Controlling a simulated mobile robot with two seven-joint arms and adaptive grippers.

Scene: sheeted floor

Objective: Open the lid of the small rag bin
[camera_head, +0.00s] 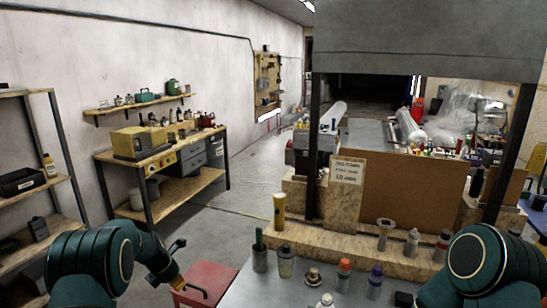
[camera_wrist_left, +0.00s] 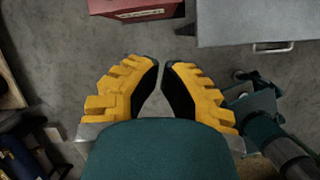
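The small rag bin (camera_head: 212,278) is a red box on the floor, left of the grey bench, with a flat top that looks shut. It also shows at the top of the left wrist view (camera_wrist_left: 130,7), with a pale label strip on its front. My left gripper (camera_head: 191,268) is at the near left edge of the bin in the head view, its dark fingers spread and nothing between them. Its yellow fingers also show in the left wrist view (camera_wrist_left: 162,63), short of the bin. My right gripper is out of the head view; teal parts of mine show at the right of the wrist view.
The grey bench (camera_head: 300,291) stands close right of the bin, with several bottles along its back. A shelf (camera_head: 50,190) is at the left, and a wooden workbench (camera_head: 180,188) stands by the wall. The floor (camera_head: 215,225) behind the bin is clear.

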